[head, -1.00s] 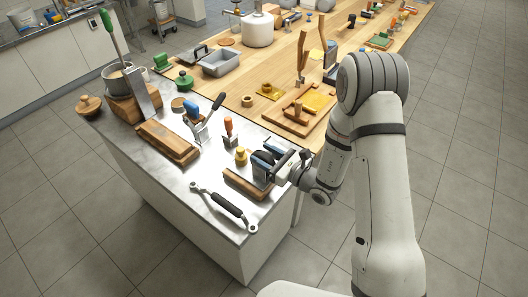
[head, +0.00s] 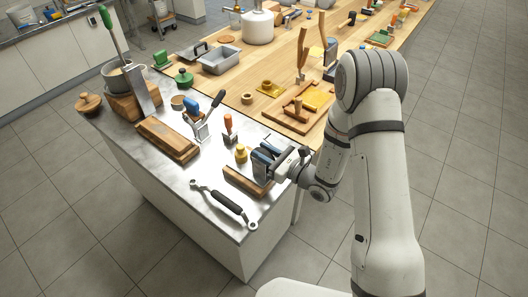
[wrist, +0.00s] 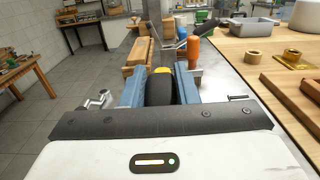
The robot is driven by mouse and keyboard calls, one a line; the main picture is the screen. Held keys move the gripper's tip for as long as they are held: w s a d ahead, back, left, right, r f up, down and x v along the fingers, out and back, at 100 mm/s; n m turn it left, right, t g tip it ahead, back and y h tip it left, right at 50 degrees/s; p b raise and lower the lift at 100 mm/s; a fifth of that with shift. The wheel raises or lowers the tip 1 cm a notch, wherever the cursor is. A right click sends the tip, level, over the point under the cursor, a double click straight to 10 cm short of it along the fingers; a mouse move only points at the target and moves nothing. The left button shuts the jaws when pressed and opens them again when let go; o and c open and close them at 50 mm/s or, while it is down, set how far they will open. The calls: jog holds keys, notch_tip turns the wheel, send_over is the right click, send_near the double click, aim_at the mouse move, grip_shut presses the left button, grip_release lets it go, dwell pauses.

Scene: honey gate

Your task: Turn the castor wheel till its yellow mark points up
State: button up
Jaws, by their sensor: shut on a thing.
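The black castor wheel (wrist: 160,90) sits between the two blue fingers of my gripper (wrist: 160,92) in the wrist view. My gripper is shut on it, with one finger along each side. A yellow patch (wrist: 163,70) shows at the wheel's far upper edge; I cannot tell if it is the wheel's mark or the yellow-topped object behind. In the head view my gripper (head: 266,160) is over the wooden block (head: 246,183) near the bench's right end. The fingers hide most of the wheel there.
A small yellow object (head: 241,154) stands just beyond the gripper. An orange-handled tool (head: 228,125) stands behind it. A dark-handled wrench (head: 224,202) lies along the front edge of the metal top. A longer wooden block (head: 168,140) lies farther left.

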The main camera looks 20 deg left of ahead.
jog(key=b, duration=0.2)
jog(key=f+y+b, duration=0.1)
jog(key=b, duration=0.1)
jog(key=shift+s+d, duration=0.1)
jog(key=shift+d, duration=0.15)
jog(key=shift+d+r+t+y+b, duration=0.15)
jog(key=shift+t+y+b, duration=0.25)
jog(key=shift+y+b, duration=0.45)
jog(key=shift+s+d+r+b, duration=0.1)
jog(key=shift+s+r+b, duration=0.1)
jog(key=shift+b, duration=0.4)
jog(key=shift+w, duration=0.1)
jog(key=o, duration=1)
jog(key=shift+c, duration=0.2)
jog(key=shift+t, duration=0.3)
jog(key=b+v, duration=0.1)
jog(key=v, duration=0.5)
jog(key=shift+d+f+b, duration=0.2)
jog(key=shift+d+b, duration=0.1)
jog(key=shift+d, duration=0.05)
jog(key=shift+s+d, duration=0.3)
jog(key=shift+d, duration=0.2)
